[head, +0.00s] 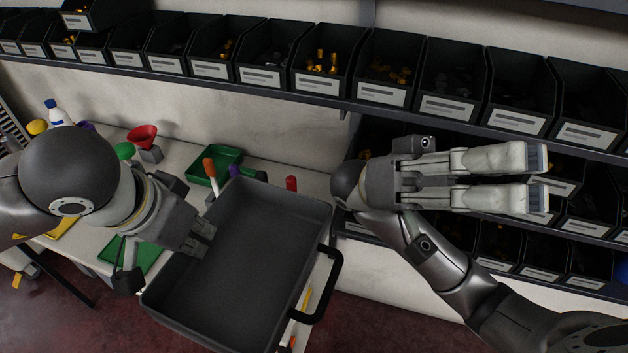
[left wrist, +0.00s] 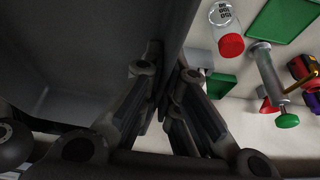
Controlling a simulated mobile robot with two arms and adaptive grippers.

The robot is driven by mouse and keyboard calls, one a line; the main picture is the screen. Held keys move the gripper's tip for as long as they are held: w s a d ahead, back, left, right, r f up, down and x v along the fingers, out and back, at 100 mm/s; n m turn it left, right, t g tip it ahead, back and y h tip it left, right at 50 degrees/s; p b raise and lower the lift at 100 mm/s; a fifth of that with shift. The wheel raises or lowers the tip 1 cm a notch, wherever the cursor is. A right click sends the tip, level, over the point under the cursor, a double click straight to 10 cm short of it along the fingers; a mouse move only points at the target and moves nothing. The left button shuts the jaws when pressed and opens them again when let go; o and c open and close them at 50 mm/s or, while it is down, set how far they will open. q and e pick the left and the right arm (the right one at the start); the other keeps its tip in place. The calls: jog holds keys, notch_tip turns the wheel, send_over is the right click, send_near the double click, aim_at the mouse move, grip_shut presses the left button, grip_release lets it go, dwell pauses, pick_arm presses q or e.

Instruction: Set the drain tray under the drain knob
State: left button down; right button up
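The drain tray (head: 250,258) is a large dark grey open box with a black handle (head: 322,290) on its right side, held tilted in front of the bench. My left gripper (head: 203,237) is shut on its left wall. In the left wrist view the fingers (left wrist: 165,100) lie on both sides of the wall of the tray (left wrist: 75,60). My right gripper (head: 540,180) is empty, its two fingers apart and pointing right, in front of the bins. I cannot make out a drain knob in either view.
Shelves of black bins (head: 320,72) with brass and dark parts run behind. The white bench (head: 180,165) holds a green tray (head: 215,165), a red funnel (head: 142,135) and a blue-and-white bottle (head: 56,113). The left wrist view shows a red-capped jar (left wrist: 226,28). The red floor is clear in front.

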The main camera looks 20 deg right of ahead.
jog(key=s+a+f+m+t+y, duration=0.2)
jog(key=s+a+m+t+y, duration=0.15)
jog(key=a+m+y, duration=0.4)
jog(key=m+t+y, duration=0.2)
jog(key=m+t, duration=0.6)
jog(key=t, duration=1.1)
send_over(300, 270)
jog(key=w+d, duration=0.1)
jog(key=d, duration=0.2)
notch_tip(300, 270, down, 7)
pick_arm(q)
jog(key=shift+d+r, duration=0.1)
jog(key=shift+r, duration=0.05)
pick_arm(e)
jog(key=shift+n, duration=0.25)
jog(key=x, duration=0.8)
jog(key=a+x, duration=0.1)
jog(key=x, duration=0.3)
jog(key=shift+r, duration=0.1)
grip_shut()
jog(key=shift+d, duration=0.1)
grip_release()
